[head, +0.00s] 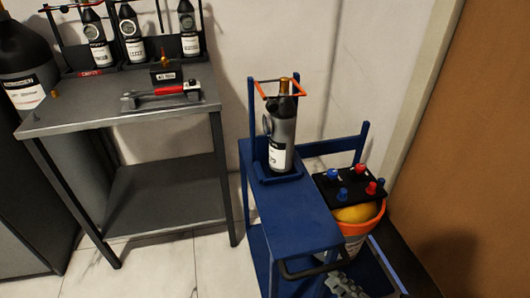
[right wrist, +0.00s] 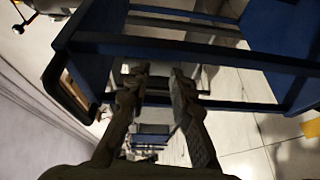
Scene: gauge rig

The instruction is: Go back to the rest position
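My right gripper (head: 346,286) shows at the bottom of the head view, low beside the blue cart (head: 295,222). In the right wrist view the same gripper (right wrist: 157,76) has its two fingers apart with nothing between them. Blue cart frame bars (right wrist: 225,55) lie just beyond the fingertips; I cannot tell whether they touch. My left gripper is in neither view.
A dark bottle (head: 282,135) stands upright in a holder on the cart. A black panel with red and blue knobs (head: 350,187) sits above an orange bucket (head: 362,228). Floor between is clear.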

